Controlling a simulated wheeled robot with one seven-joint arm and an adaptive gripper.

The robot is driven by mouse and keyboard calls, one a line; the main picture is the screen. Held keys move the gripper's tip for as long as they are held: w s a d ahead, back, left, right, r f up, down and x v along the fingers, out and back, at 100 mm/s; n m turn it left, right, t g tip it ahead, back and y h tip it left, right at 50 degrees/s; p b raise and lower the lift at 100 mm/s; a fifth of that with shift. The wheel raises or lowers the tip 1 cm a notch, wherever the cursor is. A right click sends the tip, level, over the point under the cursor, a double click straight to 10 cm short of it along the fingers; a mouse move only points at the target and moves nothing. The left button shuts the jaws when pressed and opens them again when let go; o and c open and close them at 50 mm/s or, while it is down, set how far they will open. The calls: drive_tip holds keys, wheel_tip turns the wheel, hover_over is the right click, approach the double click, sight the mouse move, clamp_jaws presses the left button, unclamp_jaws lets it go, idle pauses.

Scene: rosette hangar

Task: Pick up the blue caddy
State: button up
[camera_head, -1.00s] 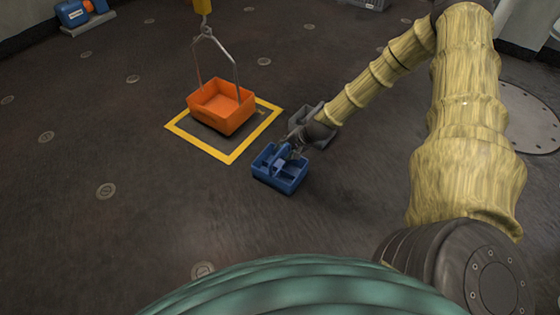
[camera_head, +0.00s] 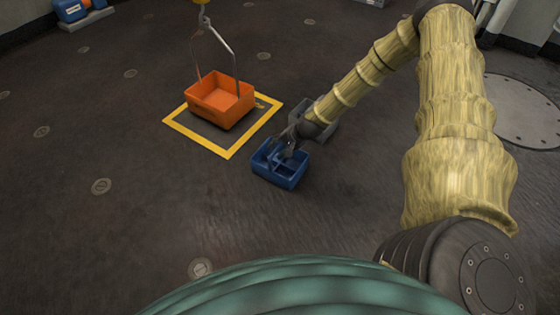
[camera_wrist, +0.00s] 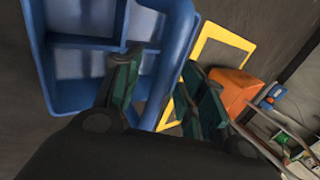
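The blue caddy (camera_head: 280,177) stands on the dark floor near the centre of the head view, with a divided interior. My gripper (camera_head: 288,143) is over its upper part and hides some of the middle and far rim. In the wrist view, the blue caddy (camera_wrist: 63,75) fills the upper left. My gripper (camera_wrist: 163,88) shows there with its green-padded fingers apart. One finger is over the caddy's inside and the other is to the right of a blue wall or handle. I cannot tell whether either finger touches it.
An orange bin (camera_head: 222,102) hangs by a metal bail within a yellow floor square (camera_head: 229,153), left of the caddy. A grey container (camera_head: 325,122) sits just behind my wrist. A blue machine (camera_head: 78,10) is far at the upper left. The floor left and in front is clear.

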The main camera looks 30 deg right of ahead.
clamp_jaws()
drive_tip(key=shift+r, duration=0.1)
